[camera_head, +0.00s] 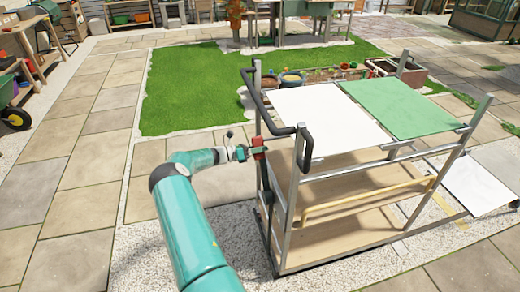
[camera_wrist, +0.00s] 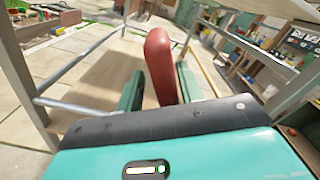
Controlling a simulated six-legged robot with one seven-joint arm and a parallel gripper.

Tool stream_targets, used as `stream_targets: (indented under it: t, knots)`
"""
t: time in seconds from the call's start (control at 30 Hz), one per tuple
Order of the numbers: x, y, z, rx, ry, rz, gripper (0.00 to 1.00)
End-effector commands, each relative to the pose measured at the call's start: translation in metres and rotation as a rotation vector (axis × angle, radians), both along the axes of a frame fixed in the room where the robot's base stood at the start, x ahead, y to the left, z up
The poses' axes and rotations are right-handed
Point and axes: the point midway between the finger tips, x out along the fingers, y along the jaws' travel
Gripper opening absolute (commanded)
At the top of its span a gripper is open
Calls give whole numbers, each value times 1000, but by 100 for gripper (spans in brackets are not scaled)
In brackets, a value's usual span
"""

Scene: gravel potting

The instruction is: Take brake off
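The trolley (camera_head: 292,190) is a metal frame with wooden shelves, standing right of my arm. A red brake handle (camera_head: 259,148) sits at its near left post, above a dark rod that runs down the side. My gripper (camera_head: 243,153) is level with the red handle, at its left. In the wrist view the handle (camera_wrist: 160,62) stands upright between the two fingers of my gripper (camera_wrist: 160,88). A gap shows between the handle and the left finger; the right finger is close beside it. I cannot tell whether that finger touches it. The trolley's wheels are hidden or unclear.
A black push bar (camera_head: 304,148) rises at the trolley's left end. White (camera_head: 325,120) and green (camera_head: 402,107) panels lie on top. A yellow rail (camera_head: 365,200) crosses its side. Pots and a planter stand behind. Paving (camera_head: 70,195) on the left is clear.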

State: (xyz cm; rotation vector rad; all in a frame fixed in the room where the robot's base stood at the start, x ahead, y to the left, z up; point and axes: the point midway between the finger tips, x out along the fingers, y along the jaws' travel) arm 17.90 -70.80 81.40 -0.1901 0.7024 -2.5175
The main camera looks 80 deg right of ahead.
Motion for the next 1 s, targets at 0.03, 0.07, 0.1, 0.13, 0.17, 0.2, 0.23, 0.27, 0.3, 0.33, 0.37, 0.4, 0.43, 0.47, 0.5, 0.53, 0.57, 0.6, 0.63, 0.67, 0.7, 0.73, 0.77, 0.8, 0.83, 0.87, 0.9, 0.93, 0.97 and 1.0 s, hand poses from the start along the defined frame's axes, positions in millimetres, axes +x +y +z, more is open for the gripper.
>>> stream_targets:
  t: [0.03, 0.07, 0.1, 0.13, 0.17, 0.2, 0.23, 0.27, 0.3, 0.33, 0.37, 0.4, 0.43, 0.47, 0.5, 0.53, 0.57, 0.6, 0.63, 0.67, 0.7, 0.73, 0.77, 0.8, 0.83, 0.87, 0.9, 0.93, 0.97, 1.0]
  knots:
    - [0, 0, 0, 0, 0, -1, 40]
    - [0, 0, 0, -1, 0, -2, 40]
    - [-1, 0, 1, -1, 0, -2, 40]
    - [-1, 0, 1, -2, 1, -3, 40]
    - [-1, 0, 1, -2, 1, -3, 40]
    - [-1, 0, 1, -3, 1, -3, 40]
    - [-1, 0, 1, -3, 1, -3, 40]
    - [-1, 1, 1, -3, 1, -3, 40]
    - [0, 1, 1, -3, 1, -3, 40]
    - [1, 2, 1, -3, 1, -3, 40]
    - [3, 3, 1, -3, 1, -3, 40]
    - [6, 4, 1, -3, 1, -2, 40]
    - [9, 6, 1, -3, 1, -2, 40]
    - [13, 8, 1, -3, 1, -1, 40]
    - [19, 11, 1, -2, 0, 0, 40]
    - [23, 14, 1, -2, 0, 0, 40]
    - [28, 17, 1, -3, 1, -1, 40]
    - [36, 22, 1, -2, 0, 0, 40]
    - [42, 25, 1, -2, 0, 1, 40]
    - [47, 29, 1, -3, 0, 0, 40]
    - [55, 33, 1, -3, 0, 0, 40]
    - [61, 37, 1, -3, -1, 1, 40]
    - [67, 40, 1, -3, 0, 0, 40]
    - [74, 45, 1, -2, 0, 0, 40]
    - [80, 48, 1, -2, 0, 1, 40]
    - [85, 51, 1, -3, 0, 0, 40]
    - [92, 55, 1, -2, -1, -1, 40]
    - [96, 58, 1, -2, -1, -1, 40]
    - [100, 60, 1, -2, -1, -1, 40]
    - [105, 63, 1, -2, 1, -1, 40]
